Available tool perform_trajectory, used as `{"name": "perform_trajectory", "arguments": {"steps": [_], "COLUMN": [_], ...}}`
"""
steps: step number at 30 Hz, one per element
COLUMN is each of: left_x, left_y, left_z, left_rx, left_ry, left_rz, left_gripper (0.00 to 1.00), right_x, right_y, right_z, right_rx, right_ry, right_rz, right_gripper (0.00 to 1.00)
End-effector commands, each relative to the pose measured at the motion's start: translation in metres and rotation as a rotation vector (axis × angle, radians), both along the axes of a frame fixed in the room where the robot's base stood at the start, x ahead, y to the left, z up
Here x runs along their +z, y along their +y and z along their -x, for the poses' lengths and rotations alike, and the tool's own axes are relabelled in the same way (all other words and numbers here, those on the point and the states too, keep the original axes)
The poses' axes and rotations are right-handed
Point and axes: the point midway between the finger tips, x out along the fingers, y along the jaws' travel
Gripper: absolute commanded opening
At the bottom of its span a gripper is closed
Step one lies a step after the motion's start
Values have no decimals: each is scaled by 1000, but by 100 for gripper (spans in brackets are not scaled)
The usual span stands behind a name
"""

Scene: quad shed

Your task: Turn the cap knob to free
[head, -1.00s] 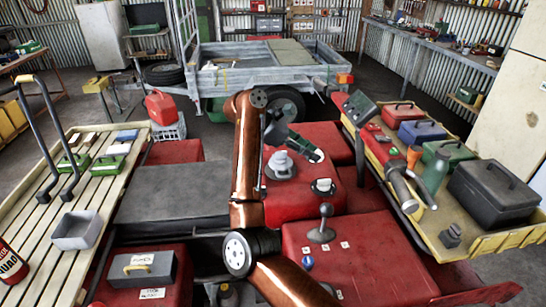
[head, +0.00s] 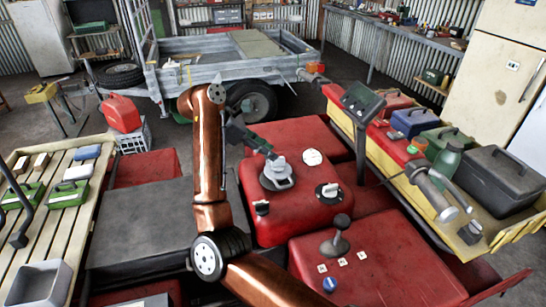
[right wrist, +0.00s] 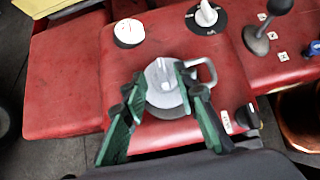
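A grey cap knob (head: 277,176) on a round base sits on top of the red tank (head: 300,222). In the right wrist view the cap knob (right wrist: 160,78) lies beneath and between my fingertips, with a grey loop at its right. My right gripper (head: 266,150) reaches in from behind the copper arm, its tips just at the knob's far upper-left side. In the right wrist view the green fingers of the right gripper (right wrist: 157,82) are spread apart and hold nothing. I cannot tell whether they touch the knob. My left gripper is not in view.
A black dial with a white knob (head: 328,192) and a white round cap (head: 313,157) stand near on the tank. A lever (head: 336,236) stands in front. A yellow tray (head: 425,203) with toolboxes is on the right; a slatted rack (head: 40,232) is on the left.

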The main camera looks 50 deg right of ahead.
Motion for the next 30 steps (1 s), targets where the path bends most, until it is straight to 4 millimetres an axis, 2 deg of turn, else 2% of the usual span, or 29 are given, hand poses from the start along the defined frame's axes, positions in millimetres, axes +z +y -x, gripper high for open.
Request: {"name": "perform_trajectory", "arguments": {"steps": [3,9,15,22,30], "left_x": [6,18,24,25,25], "left_y": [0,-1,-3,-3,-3], "left_z": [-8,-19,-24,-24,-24], "left_rx": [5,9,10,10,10], "left_ry": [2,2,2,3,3], "left_rz": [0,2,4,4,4], "left_gripper": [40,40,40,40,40], "right_x": [-19,-38,-44,-44,-44], "right_y": [-8,-23,-32,-33,-33], "right_z": [2,9,15,16,16], "right_rx": [5,9,8,7,6], "right_ry": [5,4,3,3,3], "right_rz": [1,0,0,0,1], "right_gripper": [27,27,27,27,9]}}
